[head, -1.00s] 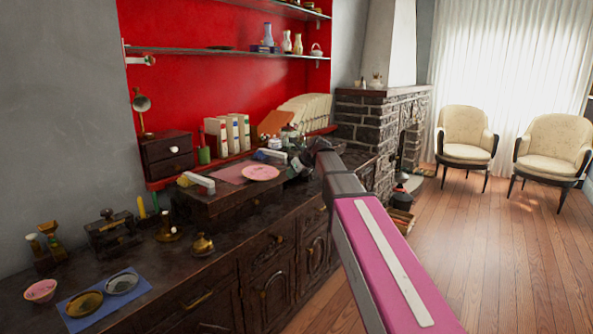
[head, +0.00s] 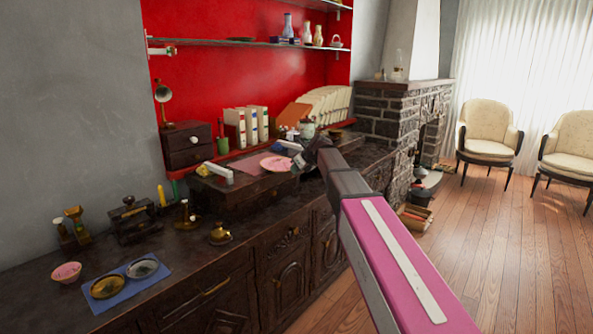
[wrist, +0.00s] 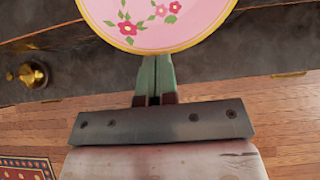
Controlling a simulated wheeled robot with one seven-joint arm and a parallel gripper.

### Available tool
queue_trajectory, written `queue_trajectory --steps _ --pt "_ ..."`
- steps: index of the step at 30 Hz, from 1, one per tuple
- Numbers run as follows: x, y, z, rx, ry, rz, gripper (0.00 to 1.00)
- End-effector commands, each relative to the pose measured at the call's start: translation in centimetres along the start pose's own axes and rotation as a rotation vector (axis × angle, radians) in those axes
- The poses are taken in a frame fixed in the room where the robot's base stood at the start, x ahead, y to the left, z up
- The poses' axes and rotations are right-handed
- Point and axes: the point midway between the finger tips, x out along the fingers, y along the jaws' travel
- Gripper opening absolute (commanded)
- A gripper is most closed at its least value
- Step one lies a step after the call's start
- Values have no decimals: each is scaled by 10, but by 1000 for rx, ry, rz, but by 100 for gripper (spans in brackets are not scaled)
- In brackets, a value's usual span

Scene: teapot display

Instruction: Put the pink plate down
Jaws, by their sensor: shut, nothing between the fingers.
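The pink plate (head: 277,164) has a gold rim and pink flowers with green leaves. In the head view it shows at the pink mat (head: 245,166) on the raised dark wooden box. In the wrist view the plate (wrist: 157,18) fills the top middle, and its near rim covers the tips of my fingers. My gripper (wrist: 157,68) is shut, with its green fingers together at that rim. I cannot tell whether the fingertips touch the plate.
A brass bell (head: 220,234), a blue mat (head: 130,292) and a small pink bowl (head: 66,272) stand on the dark counter.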

Motion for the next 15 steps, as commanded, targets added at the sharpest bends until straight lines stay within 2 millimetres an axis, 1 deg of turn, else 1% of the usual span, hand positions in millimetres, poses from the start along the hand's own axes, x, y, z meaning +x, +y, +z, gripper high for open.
queue_trajectory --steps 2,5,12,15 --pt "3 -1 3 0 0 0 0" --pt "12 -2 13 -1 0 1 0" --pt "48 -2 49 -2 1 1 0" --pt "54 -1 54 -1 0 0 0"
